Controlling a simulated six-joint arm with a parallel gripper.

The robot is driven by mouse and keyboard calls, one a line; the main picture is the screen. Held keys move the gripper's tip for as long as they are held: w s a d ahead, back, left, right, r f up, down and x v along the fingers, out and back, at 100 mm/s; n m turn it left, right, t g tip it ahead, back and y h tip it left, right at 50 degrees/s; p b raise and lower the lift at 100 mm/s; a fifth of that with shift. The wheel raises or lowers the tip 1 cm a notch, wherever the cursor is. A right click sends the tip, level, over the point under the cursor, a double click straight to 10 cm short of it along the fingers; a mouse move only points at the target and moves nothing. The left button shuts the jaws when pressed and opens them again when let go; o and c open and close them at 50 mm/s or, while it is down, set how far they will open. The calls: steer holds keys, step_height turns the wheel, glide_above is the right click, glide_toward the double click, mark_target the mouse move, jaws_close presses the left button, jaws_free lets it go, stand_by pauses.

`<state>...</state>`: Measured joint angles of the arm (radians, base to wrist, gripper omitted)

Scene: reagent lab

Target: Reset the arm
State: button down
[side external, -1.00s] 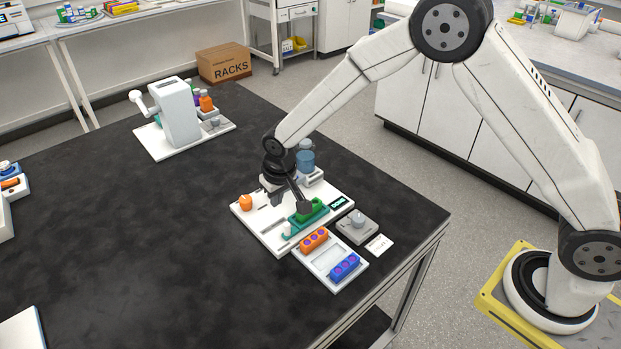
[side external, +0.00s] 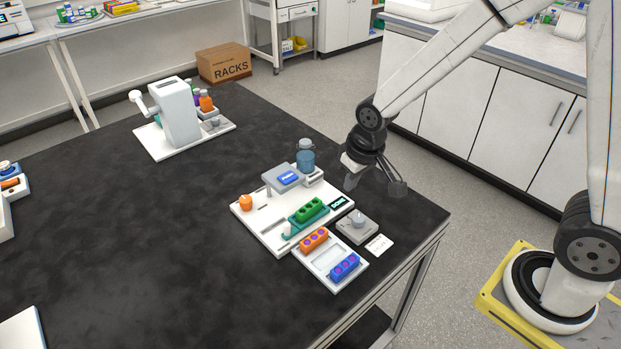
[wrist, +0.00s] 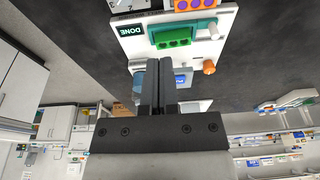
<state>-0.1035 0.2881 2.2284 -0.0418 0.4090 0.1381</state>
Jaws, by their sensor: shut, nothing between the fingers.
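A green rack (side external: 309,209) sits in a teal holder on the board and also shows in the wrist view (wrist: 174,43). A "DONE" label (side external: 339,202) is beside it.
The board carries a grey stand with a blue label (side external: 288,178), a blue bottle (side external: 305,158) and an orange knob (side external: 246,202). A tray (side external: 327,257) with orange and blue racks and a grey device (side external: 357,226) stand in front. A white machine (side external: 176,112) is farther back.

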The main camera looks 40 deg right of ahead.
steer(key=s+d+r, duration=0.1)
steer(key=s+d, duration=0.2)
steer(key=s, duration=0.6)
steer(key=shift+s+d, duration=0.3)
steer(key=shift+s, duration=0.05)
